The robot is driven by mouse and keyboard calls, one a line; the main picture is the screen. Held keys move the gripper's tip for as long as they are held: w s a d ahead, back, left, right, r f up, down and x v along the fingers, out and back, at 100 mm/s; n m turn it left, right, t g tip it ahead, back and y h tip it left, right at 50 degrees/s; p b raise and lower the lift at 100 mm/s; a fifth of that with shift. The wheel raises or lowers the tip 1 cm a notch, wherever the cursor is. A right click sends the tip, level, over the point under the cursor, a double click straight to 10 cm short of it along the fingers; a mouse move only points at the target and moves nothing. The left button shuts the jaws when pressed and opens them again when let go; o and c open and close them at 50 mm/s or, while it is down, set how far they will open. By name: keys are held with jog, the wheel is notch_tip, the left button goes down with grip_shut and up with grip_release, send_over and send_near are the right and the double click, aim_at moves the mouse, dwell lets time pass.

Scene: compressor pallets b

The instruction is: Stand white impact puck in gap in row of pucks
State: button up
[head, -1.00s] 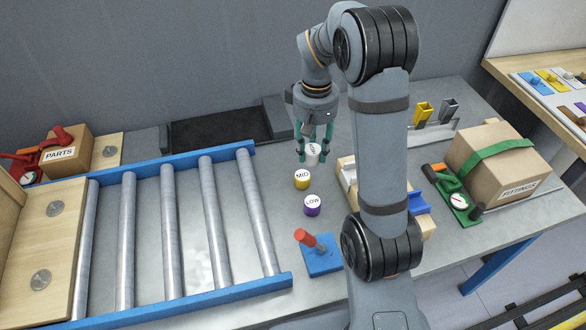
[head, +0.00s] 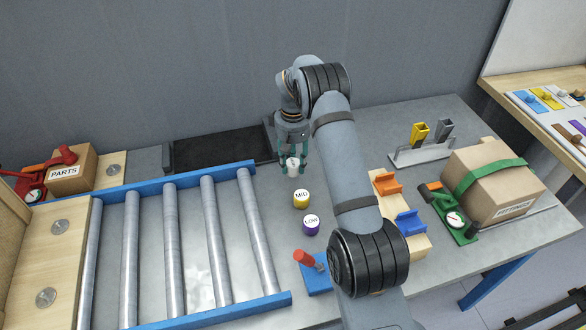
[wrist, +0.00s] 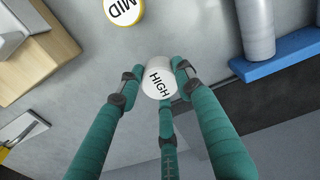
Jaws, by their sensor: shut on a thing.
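The white puck labelled HIGH (wrist: 158,82) is between the fingers of my gripper (wrist: 157,85) in the wrist view, its label facing the camera. In the head view the white puck (head: 293,165) shows small between the fingertips of my gripper (head: 293,168), above and slightly left of the yellow puck. I cannot tell whether it touches the table. The yellow puck labelled MID (head: 301,199) and the purple puck labelled LOW (head: 311,224) stand upright, apart from each other. The yellow puck also shows at the top of the wrist view (wrist: 122,10).
A roller conveyor (head: 246,167) with blue rails lies left of the pucks. A blue plate with a red handle (head: 305,257) is nearer me. A wooden block (head: 415,245) with orange and blue pieces stands at right. A dark recess (head: 222,150) lies behind.

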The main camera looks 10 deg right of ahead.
aim_at(293, 171)
notch_tip(293, 171, down, 4)
jog(key=shift+r+p, duration=0.1)
jog(key=shift+p, duration=0.4)
jog(key=shift+f, duration=0.2)
jog(key=o, duration=1.3)
notch_tip(293, 171, up, 12)
jog(key=shift+s+r+b, duration=0.1)
jog(key=shift+r+b, duration=0.15)
jog(key=shift+b, duration=0.35)
